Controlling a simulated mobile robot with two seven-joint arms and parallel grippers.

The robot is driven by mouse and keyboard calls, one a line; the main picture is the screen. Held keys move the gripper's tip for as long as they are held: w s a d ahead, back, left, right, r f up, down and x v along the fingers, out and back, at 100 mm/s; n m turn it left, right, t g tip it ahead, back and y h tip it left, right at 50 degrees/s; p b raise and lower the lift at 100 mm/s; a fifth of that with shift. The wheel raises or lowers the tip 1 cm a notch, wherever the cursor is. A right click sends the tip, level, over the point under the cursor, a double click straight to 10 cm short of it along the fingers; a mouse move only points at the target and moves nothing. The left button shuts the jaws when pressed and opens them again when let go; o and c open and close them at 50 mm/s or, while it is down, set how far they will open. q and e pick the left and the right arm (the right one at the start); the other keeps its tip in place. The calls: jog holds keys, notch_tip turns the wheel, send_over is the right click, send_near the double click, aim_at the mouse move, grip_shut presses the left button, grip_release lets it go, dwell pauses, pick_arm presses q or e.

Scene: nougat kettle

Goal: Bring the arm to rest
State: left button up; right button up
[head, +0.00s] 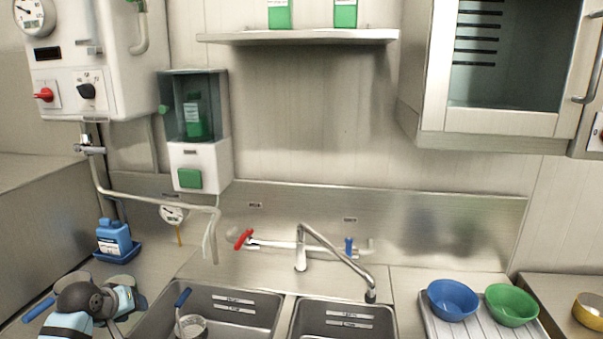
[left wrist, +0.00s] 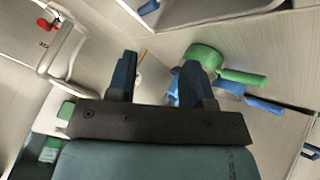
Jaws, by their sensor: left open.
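My left arm (head: 85,300) enters at the lower left of the head view, over the counter beside the left basin. Its fingers cannot be made out there. In the left wrist view my left gripper (left wrist: 159,85) shows two dark fingers standing apart, with nothing between them. Beyond the right finger are a green round item (left wrist: 205,58) with a green handle (left wrist: 243,78) and some blue-handled items (left wrist: 262,105), partly hidden by the finger. My right gripper is in neither view.
A double sink (head: 237,304) with a tap (head: 301,262) fills the lower middle. A blue-handled pot (head: 191,327) is in the left basin. A blue bottle (head: 113,237) stands left. Blue (head: 452,300) and green bowls (head: 511,305) sit right. A dispenser (head: 200,160) and heater (head: 85,60) hang above.

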pick_arm(q)
jog(key=s+d+f+m+g, duration=0.1)
jog(key=s+d+f+m, duration=0.1)
jog(key=s+d+f, duration=0.45)
jog(key=s+d+f+m+g, duration=0.2)
jog(key=s+d, duration=0.2)
jog(key=s, duration=0.5)
jog(key=s+d+m+g, duration=0.15)
jog(key=s+d, duration=0.25)
jog(key=s, duration=0.6)
jog(key=s+d+m, duration=0.3)
jog(key=s+d, duration=0.2)
jog(key=s, duration=0.5)
jog(key=w+d+f+t+h+p, duration=0.2)
jog(key=w+d+f+t, duration=0.3)
jog(key=f, duration=0.5)
jog(key=shift+w+d+m+t+h, duration=0.3)
jog(key=shift+w+d+m+t, duration=0.15)
jog(key=shift+t, duration=0.5)
